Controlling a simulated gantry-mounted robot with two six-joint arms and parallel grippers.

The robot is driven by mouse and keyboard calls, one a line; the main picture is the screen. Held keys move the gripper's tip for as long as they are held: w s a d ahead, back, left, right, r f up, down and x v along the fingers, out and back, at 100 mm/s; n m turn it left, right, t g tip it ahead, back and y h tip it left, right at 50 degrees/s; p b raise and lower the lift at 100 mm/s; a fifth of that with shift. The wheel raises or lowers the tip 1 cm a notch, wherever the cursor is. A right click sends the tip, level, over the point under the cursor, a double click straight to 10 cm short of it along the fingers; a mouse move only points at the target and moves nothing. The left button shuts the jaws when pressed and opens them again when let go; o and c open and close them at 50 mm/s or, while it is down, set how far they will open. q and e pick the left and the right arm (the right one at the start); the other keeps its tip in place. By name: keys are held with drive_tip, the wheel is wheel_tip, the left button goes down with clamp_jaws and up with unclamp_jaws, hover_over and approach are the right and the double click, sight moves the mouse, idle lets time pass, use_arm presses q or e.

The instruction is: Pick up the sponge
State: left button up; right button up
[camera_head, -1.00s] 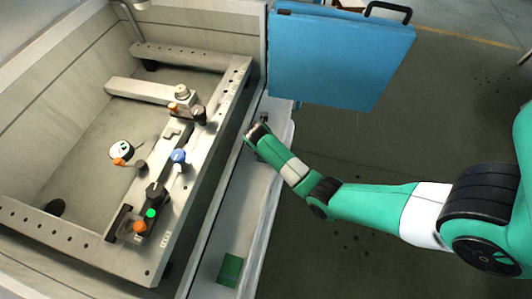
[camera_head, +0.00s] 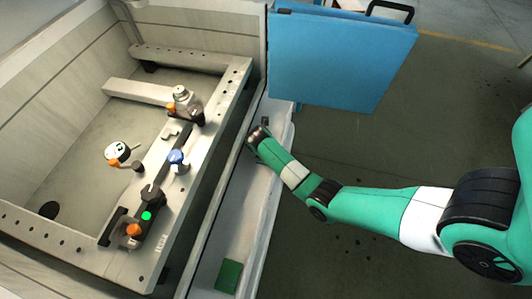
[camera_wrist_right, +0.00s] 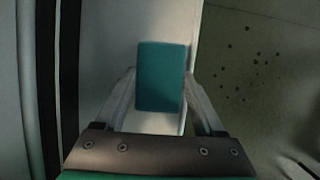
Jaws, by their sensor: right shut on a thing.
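The sponge is a teal rectangular block (camera_wrist_right: 161,76) in the right wrist view. It sits upright in the picture between the two fingers of my right gripper (camera_wrist_right: 160,85), which close on its left and right sides. In the head view my right arm comes in from the right, and its gripper (camera_head: 264,122) is over the pale ledge near the blue panel. The fingers and the sponge there are mostly hidden behind the wrist. My left gripper is not in view.
A green block (camera_head: 229,276) lies on the pale ledge (camera_head: 252,208) at its near end. The blue panel (camera_head: 340,62) stands behind the gripper. The tank at left holds a frame (camera_head: 217,105) with clamps and knobs. Open floor (camera_head: 365,150) lies to the right.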

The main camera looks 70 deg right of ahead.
drive_tip(key=shift+r+p, duration=0.4)
drive_tip(key=shift+r, duration=0.15)
wheel_tip(320, 180, up, 3)
drive_tip(key=shift+f+p, duration=0.1)
drive_tip(key=shift+p, duration=0.85)
drive_tip(key=s+a+r+p, duration=0.3)
drive_tip(key=s+r+p, duration=0.4)
drive_tip(key=s, duration=0.6)
drive_tip(key=shift+s+v, duration=0.2)
drive_tip(key=shift+v, duration=0.95)
